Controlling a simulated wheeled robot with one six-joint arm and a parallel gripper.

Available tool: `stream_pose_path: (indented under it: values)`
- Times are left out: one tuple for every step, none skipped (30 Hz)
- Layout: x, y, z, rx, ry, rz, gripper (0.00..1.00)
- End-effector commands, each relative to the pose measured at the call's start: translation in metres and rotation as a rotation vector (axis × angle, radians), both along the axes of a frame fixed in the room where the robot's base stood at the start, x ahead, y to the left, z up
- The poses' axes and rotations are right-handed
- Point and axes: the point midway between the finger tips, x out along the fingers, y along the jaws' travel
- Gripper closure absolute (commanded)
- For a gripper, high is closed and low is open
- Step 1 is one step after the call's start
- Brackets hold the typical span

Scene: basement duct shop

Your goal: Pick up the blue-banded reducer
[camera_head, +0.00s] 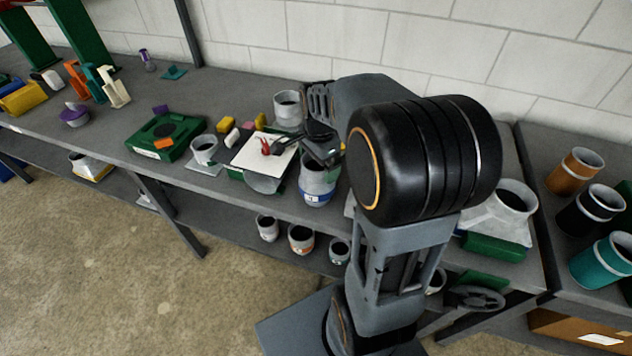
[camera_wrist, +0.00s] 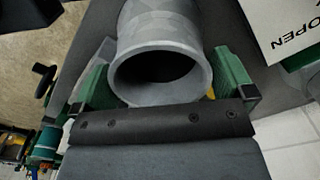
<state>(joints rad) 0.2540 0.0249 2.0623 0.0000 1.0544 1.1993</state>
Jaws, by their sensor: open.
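The blue-banded reducer (camera_head: 316,188) stands upright at the front edge of the bench, grey with a blue band low on its side. My gripper (camera_head: 324,160) is right above it and hides part of its top. In the wrist view, my open gripper (camera_wrist: 165,78) has a green finger on each side of a grey round open mouth, apparently the same reducer (camera_wrist: 165,35). Its band is hidden there. I cannot tell whether the fingers touch it.
A white card (camera_head: 266,152) lies close to the left, with red-handled snips on it. A grey collar (camera_head: 288,108) stands behind. A green case (camera_head: 165,135) lies further left. Several reducers sit on the lower shelf, including an orange-banded one (camera_head: 301,238).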

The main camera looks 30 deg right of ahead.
Motion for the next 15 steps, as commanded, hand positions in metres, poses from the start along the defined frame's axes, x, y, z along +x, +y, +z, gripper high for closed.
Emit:
stream_pose_path:
  values:
    - [-0.0004,0.0003,-0.006,0.001,0.004,0.0,0.0]
    - [-0.0002,0.0003,-0.0085,0.001,0.002,0.0,0.0]
    - [-0.0001,0.0003,-0.0111,0.001,0.001,0.001,0.0]
    - [-0.0001,0.0003,-0.0127,0.001,0.001,0.001,0.0]
    - [-0.0002,0.0004,-0.0139,0.0,0.001,0.001,0.0]
    - [-0.0002,0.0004,-0.015,0.0,0.001,0.001,0.0]
    - [-0.0001,0.0004,-0.0154,0.0,0.0,0.001,0.0]
    - [-0.0001,0.0003,-0.0156,0.0,0.0,0.001,0.0]
    - [0.0,0.0003,-0.0156,0.0,0.0,0.001,0.0]
    - [0.0,0.0003,-0.0156,0.0,0.0,0.001,0.0]
    - [0.0,0.0003,-0.0155,0.0,0.0,0.001,0.0]
    - [0.0,0.0003,-0.0155,0.0,0.0,0.001,0.0]
    - [0.0,0.0003,-0.0154,0.0,0.0,0.001,0.01]
    - [0.0,0.0003,-0.0154,0.0,0.0,0.001,0.04]
    - [0.0,0.0003,-0.0154,0.0,0.0,0.001,0.08]
